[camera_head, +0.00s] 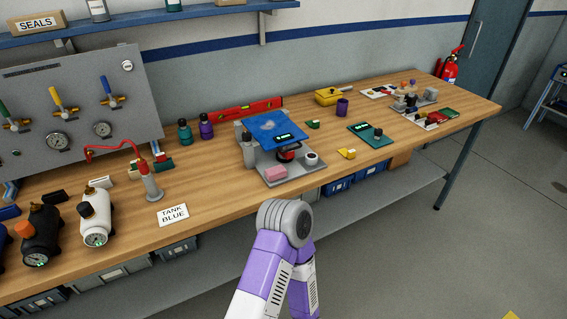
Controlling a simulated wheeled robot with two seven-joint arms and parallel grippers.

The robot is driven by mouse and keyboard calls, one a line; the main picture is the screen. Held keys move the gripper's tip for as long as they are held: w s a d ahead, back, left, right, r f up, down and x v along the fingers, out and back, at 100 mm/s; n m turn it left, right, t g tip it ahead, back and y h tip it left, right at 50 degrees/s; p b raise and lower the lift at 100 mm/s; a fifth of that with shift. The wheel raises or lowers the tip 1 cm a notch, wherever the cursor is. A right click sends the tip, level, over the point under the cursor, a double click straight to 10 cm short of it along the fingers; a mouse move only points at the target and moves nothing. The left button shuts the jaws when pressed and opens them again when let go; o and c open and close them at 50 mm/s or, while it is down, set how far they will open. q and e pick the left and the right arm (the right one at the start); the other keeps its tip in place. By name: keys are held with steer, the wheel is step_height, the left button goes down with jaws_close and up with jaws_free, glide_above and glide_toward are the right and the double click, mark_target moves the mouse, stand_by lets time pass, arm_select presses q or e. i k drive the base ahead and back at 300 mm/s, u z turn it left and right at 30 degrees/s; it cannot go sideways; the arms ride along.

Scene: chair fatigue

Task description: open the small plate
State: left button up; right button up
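No part is plainly marked as the small plate, so I cannot tell for sure which it is. A blue square plate (268,128) lies tilted on top of a grey fixture (251,157) in the middle of the workbench. A small green display shows at the plate's front edge. Under the plate are a red and black round part (287,154), a pink block (275,173) and a white knob (311,158). A flat green plate (364,129) with a display and dark knob lies farther right. One of my arms rises at bottom centre, its grey joint below the fixture. Neither gripper shows.
The wooden workbench (212,184) has a valve panel (75,92), gas cylinders (95,216) and a "TANK BLUE" card (173,214) at left. A red level (245,109), bottles, a purple cup (342,107) and a yellow box (330,96) stand behind. Open floor lies at right.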

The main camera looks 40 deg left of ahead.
mark_target(274, 130)
steer(key=k, duration=0.35)
steer(key=u, duration=0.95)
